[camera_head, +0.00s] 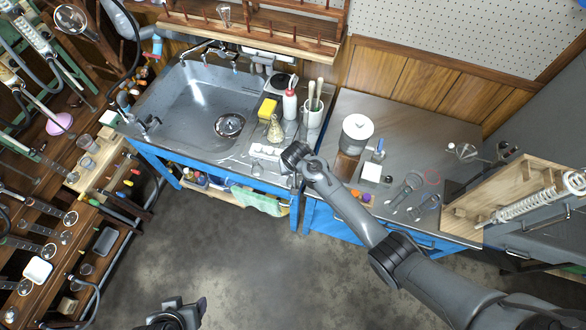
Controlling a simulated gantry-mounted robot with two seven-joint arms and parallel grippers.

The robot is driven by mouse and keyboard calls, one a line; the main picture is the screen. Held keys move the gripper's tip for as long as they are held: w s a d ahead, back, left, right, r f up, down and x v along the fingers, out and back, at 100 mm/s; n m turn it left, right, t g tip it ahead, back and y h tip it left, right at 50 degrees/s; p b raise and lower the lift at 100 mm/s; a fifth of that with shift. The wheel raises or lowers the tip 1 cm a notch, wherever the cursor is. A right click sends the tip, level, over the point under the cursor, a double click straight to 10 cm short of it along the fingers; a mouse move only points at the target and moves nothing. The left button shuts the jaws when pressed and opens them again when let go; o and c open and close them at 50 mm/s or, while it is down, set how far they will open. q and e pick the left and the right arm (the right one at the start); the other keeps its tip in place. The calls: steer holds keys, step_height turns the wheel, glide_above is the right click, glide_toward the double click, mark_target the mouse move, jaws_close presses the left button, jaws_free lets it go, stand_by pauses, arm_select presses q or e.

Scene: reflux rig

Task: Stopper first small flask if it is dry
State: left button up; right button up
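Several small clear glass pieces (405,190) lie or stand on the grey bench right of the sink; I cannot tell which is the first small flask or whether it is dry. A conical, yellowish vessel (275,130) stands on the sink's drainboard. Small orange and purple pieces (361,196), possibly stoppers, sit near the bench's front edge. My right gripper (292,160) is over the drainboard's front right corner, beside a white item (265,150); its fingers are too hidden to judge. My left gripper (190,312) is low over the floor at the bottom edge, its opening unclear.
A steel sink (190,97) fills the upper left. A white bottle (290,104) and a brush cup (313,116) stand right of it. A wooden stand with a glass condenser (530,205) is at right. Glassware racks line the left.

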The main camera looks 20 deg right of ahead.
steer(key=shift+f, duration=0.1)
steer(key=o, duration=1.1)
